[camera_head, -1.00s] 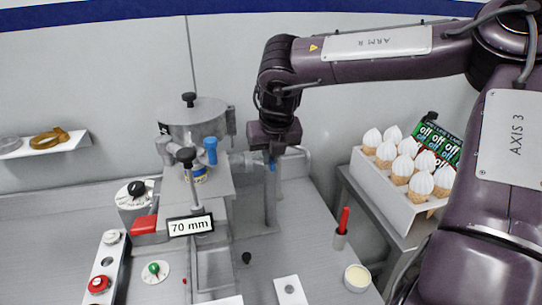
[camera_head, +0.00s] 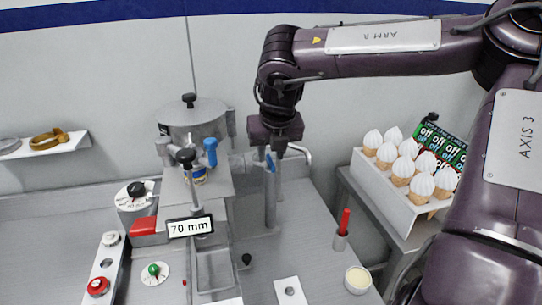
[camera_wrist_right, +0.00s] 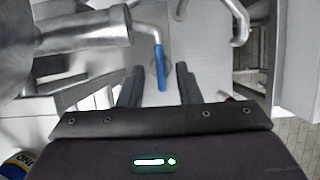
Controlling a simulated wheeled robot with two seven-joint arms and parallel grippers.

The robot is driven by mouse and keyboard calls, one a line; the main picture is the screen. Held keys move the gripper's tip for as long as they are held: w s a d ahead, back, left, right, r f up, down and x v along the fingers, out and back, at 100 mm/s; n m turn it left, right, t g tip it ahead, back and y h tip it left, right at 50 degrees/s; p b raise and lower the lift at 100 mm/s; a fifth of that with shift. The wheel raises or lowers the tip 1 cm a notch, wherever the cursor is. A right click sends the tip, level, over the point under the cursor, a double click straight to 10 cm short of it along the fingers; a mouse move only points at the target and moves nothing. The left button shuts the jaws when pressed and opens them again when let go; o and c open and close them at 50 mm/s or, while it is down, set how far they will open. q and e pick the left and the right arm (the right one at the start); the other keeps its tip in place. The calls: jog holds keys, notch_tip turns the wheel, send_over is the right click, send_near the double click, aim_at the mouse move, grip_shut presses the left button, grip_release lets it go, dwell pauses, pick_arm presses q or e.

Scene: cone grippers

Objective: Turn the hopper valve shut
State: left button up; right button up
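The metal hopper (camera_head: 193,115) stands on the machine at the left of the head view. A pipe (camera_wrist_right: 85,35) runs from the machine and carries a bent metal lever with a blue sleeve (camera_wrist_right: 161,68), which I take for the hopper valve. The lever points down in the wrist view and also shows in the head view (camera_head: 270,163). My right gripper (camera_wrist_right: 159,85) is open, its dark fingers on either side of the blue sleeve with gaps to both. It also shows in the head view (camera_head: 271,152). My left gripper is not in view.
Another blue handle (camera_head: 210,151) sits beside the hopper. A "70 mm" sign (camera_head: 190,227) and a red block (camera_head: 143,226) are at the machine's front. A red stick in a cup (camera_head: 342,230), a cream tub (camera_head: 358,279) and a cone rack (camera_head: 385,192) stand to the right.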

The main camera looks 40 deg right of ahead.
jog(key=v, duration=0.6)
jog(key=shift+b, duration=0.3)
